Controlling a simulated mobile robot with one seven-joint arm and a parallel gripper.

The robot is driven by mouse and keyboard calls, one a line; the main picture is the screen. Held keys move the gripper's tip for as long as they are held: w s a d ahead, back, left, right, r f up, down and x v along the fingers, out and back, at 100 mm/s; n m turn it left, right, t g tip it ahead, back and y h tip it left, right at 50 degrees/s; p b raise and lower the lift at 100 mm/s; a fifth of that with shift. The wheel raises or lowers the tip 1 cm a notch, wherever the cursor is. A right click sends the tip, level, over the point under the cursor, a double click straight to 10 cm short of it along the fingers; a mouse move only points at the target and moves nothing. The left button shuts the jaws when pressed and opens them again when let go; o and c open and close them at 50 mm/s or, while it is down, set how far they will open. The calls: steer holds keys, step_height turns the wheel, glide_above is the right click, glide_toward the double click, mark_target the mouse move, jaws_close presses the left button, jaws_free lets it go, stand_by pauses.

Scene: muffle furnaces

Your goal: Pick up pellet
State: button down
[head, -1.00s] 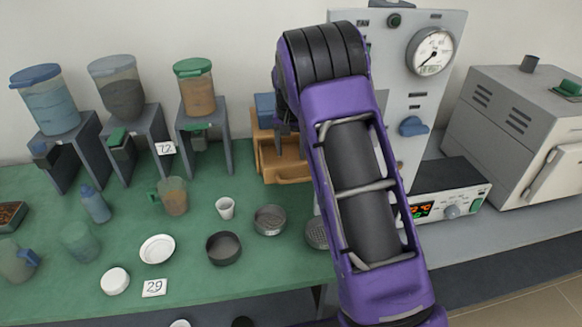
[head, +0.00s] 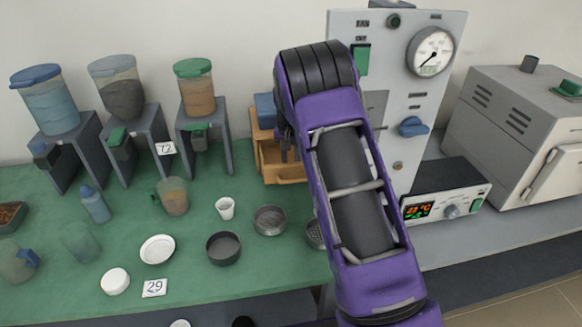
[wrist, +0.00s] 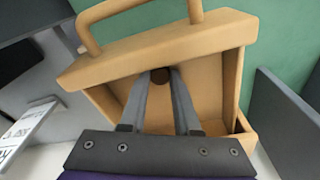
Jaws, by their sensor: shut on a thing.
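The pellet (wrist: 160,75) is a small dark brown round piece between my fingertips in the wrist view. My gripper (wrist: 159,85) is shut on it. The fingers reach into a tan wooden tray (wrist: 205,38) with a loop handle, and the pellet is close to the tray's handle-side wall. I cannot tell whether the pellet touches the tray floor. In the head view my gripper (head: 289,156) shows over the tray (head: 288,174), partly behind my purple arm. The pellet is too small or hidden to see there.
A gauge panel (head: 385,75) and a controller box (head: 447,195) stand right of the tray. Hoppers on stands (head: 205,105) are to its left. Sieves (head: 223,248), a white cup (head: 225,208) and a dish (head: 157,249) lie on the green mat (head: 120,215).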

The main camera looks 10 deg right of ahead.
step_height(320, 180, up, 10)
stand_by(0.7)
stand_by(0.9)
